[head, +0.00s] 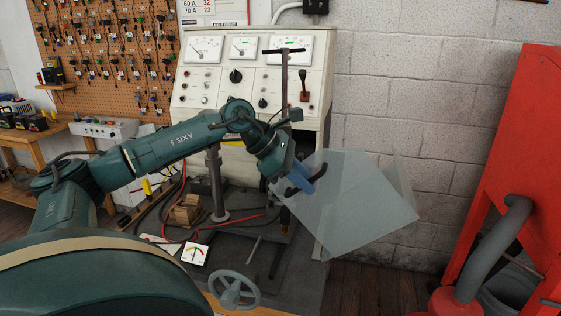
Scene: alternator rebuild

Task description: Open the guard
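The guard (367,206) is a clear, see-through box-like cover with flat panels, in front of the right side of the test bench. It sits tilted, and its lower panel reaches out to the right. My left arm comes in from the left, and my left gripper (303,179) is at the guard's left upper part. A blue piece and dark curved pieces, perhaps a handle, show there. The gripper overlaps them, and I cannot tell whether its fingers are closed around anything. My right gripper is not in view.
The test bench (258,82) with dials and knobs stands behind the guard. A vertical post with a T-handle (284,75) rises beside it. A red frame (515,150) stands at right.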

